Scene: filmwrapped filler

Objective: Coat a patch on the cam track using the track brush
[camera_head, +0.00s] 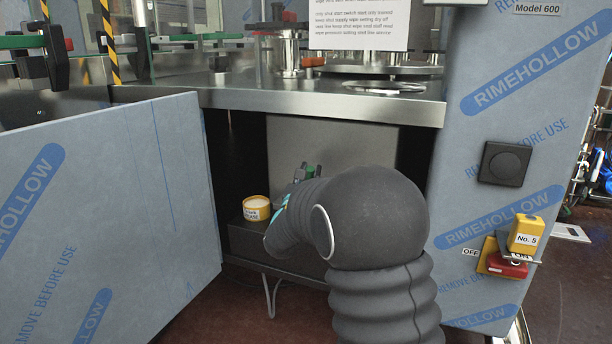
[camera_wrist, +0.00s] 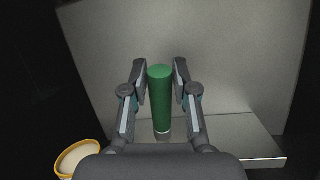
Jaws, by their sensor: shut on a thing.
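My gripper (camera_wrist: 160,68) is inside the cabinet, shut on an upright green cylinder (camera_wrist: 160,100), which looks like the handle of the track brush. Its lower end stands close to a grey ledge; I cannot tell whether it touches, and no bristles show. In the head view my dark arm reaches through the cabinet opening and hides most of the gripper; a bit of green (camera_head: 310,172) shows beyond it. A yellow tin (camera_head: 256,208) with pale contents and a label ending in "EASE" stands on the ledge at left; it also shows in the wrist view (camera_wrist: 78,158). I cannot identify the cam track.
A film-wrapped door (camera_head: 110,200) stands open at left. A steel tabletop (camera_head: 290,95) overhangs the opening. A film-wrapped panel (camera_head: 470,150) with a black knob and a yellow-red switch borders it at right. A grey plate (camera_wrist: 200,60) stands behind the gripper.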

